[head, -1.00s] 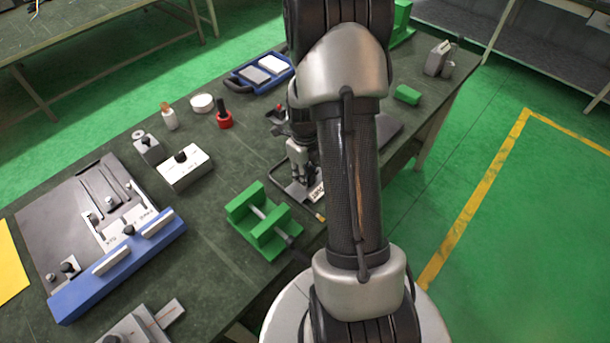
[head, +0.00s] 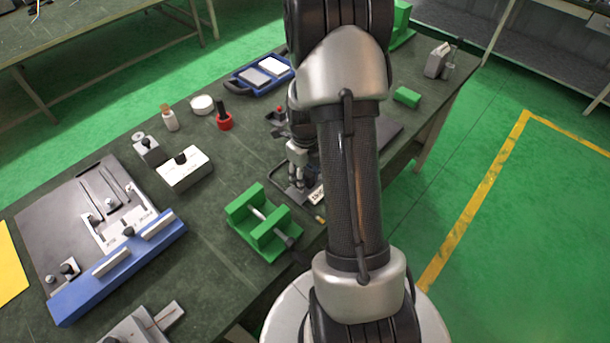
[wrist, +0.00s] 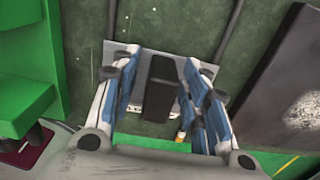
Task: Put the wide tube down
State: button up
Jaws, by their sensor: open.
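My gripper (head: 297,172) is over the bench beside the green cradle (head: 245,208), partly behind my arm. In the wrist view my gripper (wrist: 160,62) is open, its blue-padded fingers apart. A dark elongated block (wrist: 160,90) on a grey plate (wrist: 143,57) shows between the fingers, with gaps on both sides; I cannot tell whether they touch. A pale tube with a grey end (head: 283,236) lies across the green cradle, apart from my gripper. I cannot tell whether this is the wide tube. The cradle's green edge also shows at left in the wrist view (wrist: 30,75).
A white block (head: 184,172), a red-based black item (head: 224,120) and a blue-framed tray (head: 238,85) stand to the left and behind. A blue-edged fixture (head: 115,265) fills the left front. A dark plate (wrist: 285,85) is right of my gripper. Bench between cradle and fixture is bare.

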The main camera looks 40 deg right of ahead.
notch_tip(320, 180, up, 12)
jog(key=p, duration=0.3)
jog(key=shift+r+p, duration=0.1)
jog(key=shift+p, duration=0.2)
jog(key=a+r+n+t, duration=0.1)
jog(key=a+r+n, duration=0.7)
jog(key=r+n, duration=0.15)
jog(key=s+a+r+n+t, duration=0.1)
jog(key=s+a+r+n, duration=0.4)
jog(key=n, duration=0.7)
jog(key=s+a+r+n+t, duration=0.2)
jog(key=s+a+r+n, duration=0.2)
jog(key=s+a+n, duration=0.5)
jog(key=a+n, duration=0.1)
jog(key=n, duration=0.3)
jog(key=shift+s+a+r+t, duration=0.3)
jog(key=shift+s+r, duration=0.1)
jog(key=shift+n, duration=0.25)
jog(key=shift+c, duration=0.7)
jog(key=shift+d, duration=0.15)
jog(key=shift+c, duration=0.2)
